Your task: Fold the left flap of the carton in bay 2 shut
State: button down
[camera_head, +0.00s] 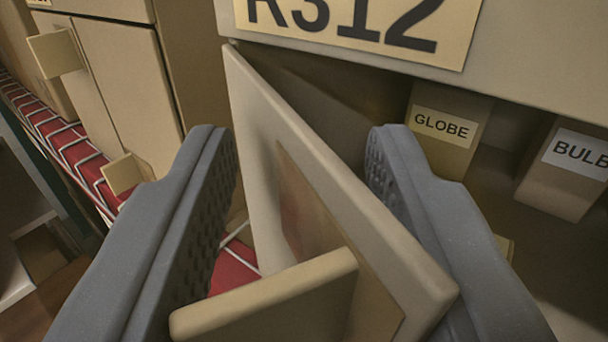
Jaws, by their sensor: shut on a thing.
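The carton (480,70) has a beige upper front with a cream label reading "R312". Its left flap (330,180) is a beige panel standing open, angled out towards me, with a tan inset and a tab (270,300) sticking out to the left. My gripper (300,160) has one grey finger on each side of the flap and is shut on it; the exact contact is hard to see. Inside the carton are boxes labelled "GLOBE" (445,127) and "BULB" (580,155). The bay number is not in view, and the flap hides part of the opening.
Another beige carton (125,95) with closed doors and tabs stands at the left. Both cartons rest by a red shelf surface (75,145) with white wire. Below left are a dark gap and a white edge (15,275).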

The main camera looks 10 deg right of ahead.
jog(key=shift+a+f, duration=0.1)
jog(key=shift+f, duration=0.2)
jog(key=c, duration=1.1)
grip_release()
jog(key=shift+r, duration=0.1)
jog(key=s+b, duration=0.1)
jog(key=s, duration=0.3)
jog(key=s+a+b, duration=0.1)
jog(key=s, duration=0.4)
jog(key=s+a+b, duration=0.1)
jog(key=s+b, duration=0.1)
jog(key=s, duration=0.2)
jog(key=shift+s+a, duration=0.2)
jog(key=shift+s, duration=0.1)
